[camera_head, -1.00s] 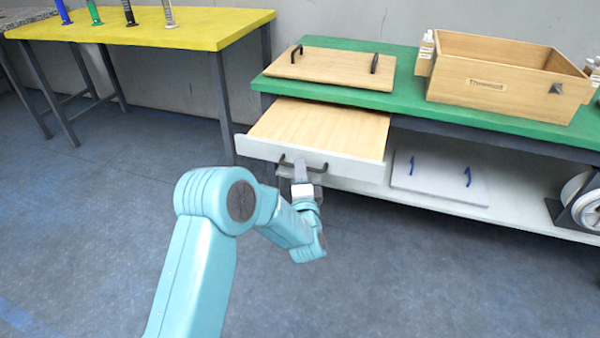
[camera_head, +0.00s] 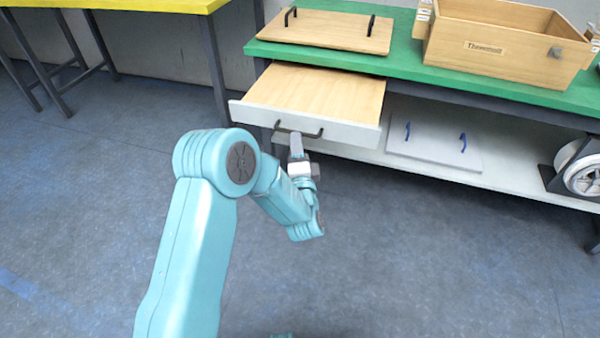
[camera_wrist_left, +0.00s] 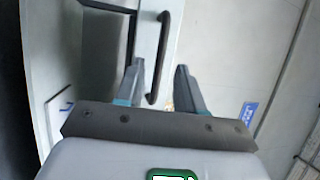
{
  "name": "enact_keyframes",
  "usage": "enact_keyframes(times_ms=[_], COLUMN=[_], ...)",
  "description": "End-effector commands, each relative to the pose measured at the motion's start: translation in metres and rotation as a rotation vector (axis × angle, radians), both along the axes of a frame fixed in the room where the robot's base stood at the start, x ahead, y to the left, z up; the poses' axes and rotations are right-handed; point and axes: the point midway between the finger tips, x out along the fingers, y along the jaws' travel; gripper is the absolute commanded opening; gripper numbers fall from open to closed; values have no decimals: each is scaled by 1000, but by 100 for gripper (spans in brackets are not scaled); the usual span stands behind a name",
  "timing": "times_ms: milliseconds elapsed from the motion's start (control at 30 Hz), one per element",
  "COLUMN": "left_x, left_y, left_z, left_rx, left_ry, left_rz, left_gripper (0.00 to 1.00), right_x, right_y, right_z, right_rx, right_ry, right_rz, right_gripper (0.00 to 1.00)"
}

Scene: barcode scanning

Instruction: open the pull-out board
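The pull-out board (camera_head: 318,92) is a light wooden surface with a white front. It stands out from under the green tabletop, partly extended. A dark bar handle (camera_head: 312,134) is on its front and also shows in the left wrist view (camera_wrist_left: 164,55). My left gripper (camera_head: 296,140) is at the handle, in front of the board. In the left wrist view its two fingers (camera_wrist_left: 160,84) are spread apart, with one end of the handle showing between them. Whether they touch it I cannot tell. My right gripper is not in view.
The green table (camera_head: 410,66) carries a wooden lid (camera_head: 328,30) with two handles and a wooden box (camera_head: 490,48). A white panel with blue handles (camera_head: 434,145) lies on the lower shelf beside a white wheel-like reel (camera_head: 584,175). The floor in front is clear.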

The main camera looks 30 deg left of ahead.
Motion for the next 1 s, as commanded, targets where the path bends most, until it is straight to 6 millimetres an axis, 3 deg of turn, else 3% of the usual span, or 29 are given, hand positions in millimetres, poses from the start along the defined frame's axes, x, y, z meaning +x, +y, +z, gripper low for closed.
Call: enact_keyframes(times_ms=[367,400,600,1000], left_x=[-80,-84,-98,-101], left_y=[-61,-64,-73,-75], left_z=[-16,-24,-25,-22], left_rx=[2,2,1,1], left_ry=[6,1,-2,0], left_rz=[-5,-4,-1,1], left_gripper=[37,37,37,37], right_x=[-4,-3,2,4], right_y=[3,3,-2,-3], right_z=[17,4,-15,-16], right_rx=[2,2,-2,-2], right_ry=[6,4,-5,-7], right_rz=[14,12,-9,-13], right_gripper=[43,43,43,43])
